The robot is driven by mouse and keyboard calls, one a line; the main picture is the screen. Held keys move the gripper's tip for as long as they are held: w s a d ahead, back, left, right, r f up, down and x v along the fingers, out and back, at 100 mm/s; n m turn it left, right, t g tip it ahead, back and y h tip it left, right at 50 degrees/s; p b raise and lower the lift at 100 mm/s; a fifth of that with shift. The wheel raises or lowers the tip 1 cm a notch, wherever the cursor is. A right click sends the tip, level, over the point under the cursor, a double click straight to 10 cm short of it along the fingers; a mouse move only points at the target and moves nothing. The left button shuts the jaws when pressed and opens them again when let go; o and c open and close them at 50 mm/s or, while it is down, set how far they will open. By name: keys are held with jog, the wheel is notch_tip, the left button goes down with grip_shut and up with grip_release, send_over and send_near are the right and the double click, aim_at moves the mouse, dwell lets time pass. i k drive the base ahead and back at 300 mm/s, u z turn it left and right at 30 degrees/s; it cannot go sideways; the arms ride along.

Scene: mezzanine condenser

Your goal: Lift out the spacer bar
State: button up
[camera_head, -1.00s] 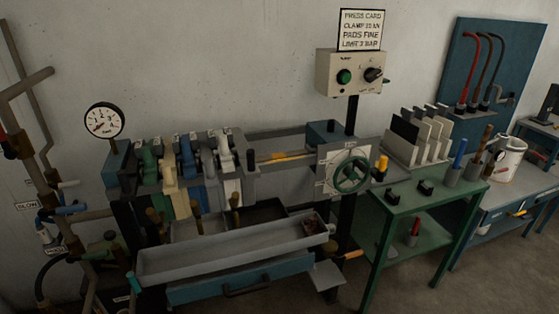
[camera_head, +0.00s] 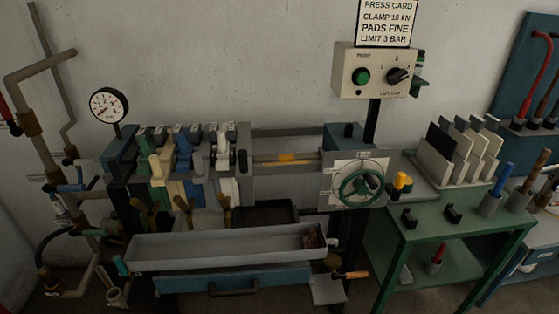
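The filter press stands against the wall, with a pack of coloured plates (camera_head: 185,165) at its left. A thin tan bar with an orange middle (camera_head: 286,158) lies level between the pack's end plate (camera_head: 237,160) and the press's right-hand head. It looks like the spacer bar, but I cannot tell for sure. A green handwheel (camera_head: 361,187) sits on the front of the right-hand head. My gripper is not in view.
A long grey trough (camera_head: 225,246) and a blue drawer (camera_head: 232,280) jut out below the press. A control box (camera_head: 374,71) stands above the head. Pipes (camera_head: 40,125) crowd the left. A green table (camera_head: 455,228) with a plate rack (camera_head: 463,150) stands right.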

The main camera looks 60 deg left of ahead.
aim_at(260, 159)
jog(key=u, duration=0.4)
jog(key=i, duration=0.65)
jog(key=u, duration=0.9)
jog(key=i, duration=0.75)
jog(key=u, duration=0.35)
